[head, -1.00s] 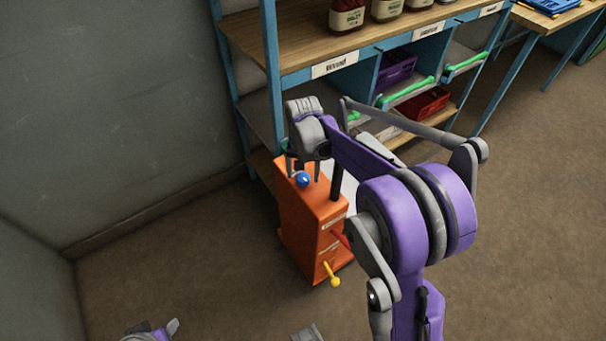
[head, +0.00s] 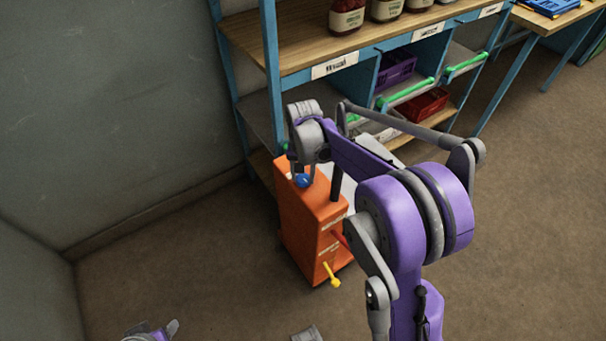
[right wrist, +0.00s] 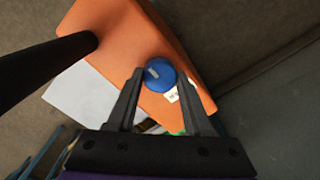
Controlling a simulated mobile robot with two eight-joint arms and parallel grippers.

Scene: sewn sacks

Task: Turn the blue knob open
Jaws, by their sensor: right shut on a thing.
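The blue knob (head: 303,181) sits on top of the orange box (head: 308,208), which stands on the floor in front of the shelf. In the right wrist view the knob (right wrist: 159,74) is round with a pale mark on its face. My right gripper (head: 302,172) reaches down over the box top and is shut on the knob. In the right wrist view its two fingertips (right wrist: 160,74) are on either side of the knob. My left gripper (head: 152,330) shows only in part at the bottom edge; its jaws are not clear.
A yellow handle (head: 331,276) and a red handle (head: 341,238) stick out from the front of the box. The blue-framed shelf (head: 345,55) with jars and crates stands behind. Floor (head: 180,260) left of the box is clear.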

